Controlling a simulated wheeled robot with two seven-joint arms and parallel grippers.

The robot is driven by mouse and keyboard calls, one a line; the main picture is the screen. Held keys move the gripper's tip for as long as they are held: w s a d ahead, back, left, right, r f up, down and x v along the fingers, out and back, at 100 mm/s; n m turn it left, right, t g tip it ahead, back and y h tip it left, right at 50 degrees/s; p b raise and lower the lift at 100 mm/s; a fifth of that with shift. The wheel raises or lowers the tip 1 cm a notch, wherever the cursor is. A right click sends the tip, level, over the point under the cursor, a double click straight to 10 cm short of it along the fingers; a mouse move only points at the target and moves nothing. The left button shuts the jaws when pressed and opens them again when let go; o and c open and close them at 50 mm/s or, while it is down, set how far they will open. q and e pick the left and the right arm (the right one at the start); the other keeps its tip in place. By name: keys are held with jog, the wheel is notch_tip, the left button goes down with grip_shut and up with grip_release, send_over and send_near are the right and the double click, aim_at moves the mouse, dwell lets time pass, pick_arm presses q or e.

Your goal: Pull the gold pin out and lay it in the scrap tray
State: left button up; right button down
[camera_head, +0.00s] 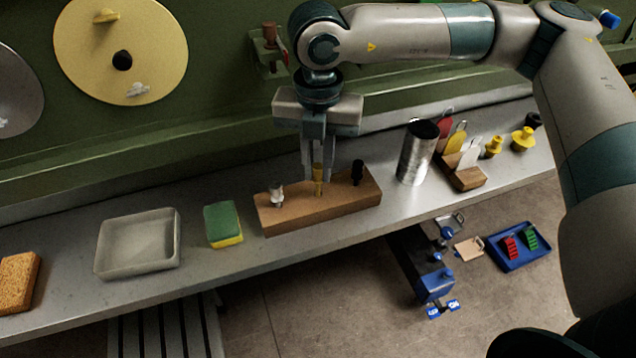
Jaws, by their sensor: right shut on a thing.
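The gold pin (318,183) stands upright at the middle of a wooden block (325,211) on the grey bench. My right gripper (317,185) points straight down over the block and is shut on the gold pin. I cannot tell whether the pin's lower end is still in its hole. A silver pin (277,195) stands at the block's left end and a black pin (357,171) at its right end. The scrap tray (137,268), grey and empty, lies to the left on the bench. My left gripper is out of view.
A green and yellow sponge (223,224) lies between tray and block. A metal cylinder (417,153) and a wooden rack with coloured tags (465,176) stand right of the block. An orange sponge (17,281) is at far left. A green panel rises behind the bench.

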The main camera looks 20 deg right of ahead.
jog(key=shift+r+p, duration=0.45)
jog(key=shift+r, duration=2.05)
dwell(0.3)
jog(key=shift+r, duration=1.4)
jog(key=shift+s+f+n, duration=0.1)
jog(key=shift+n, duration=0.2)
dwell(0.7)
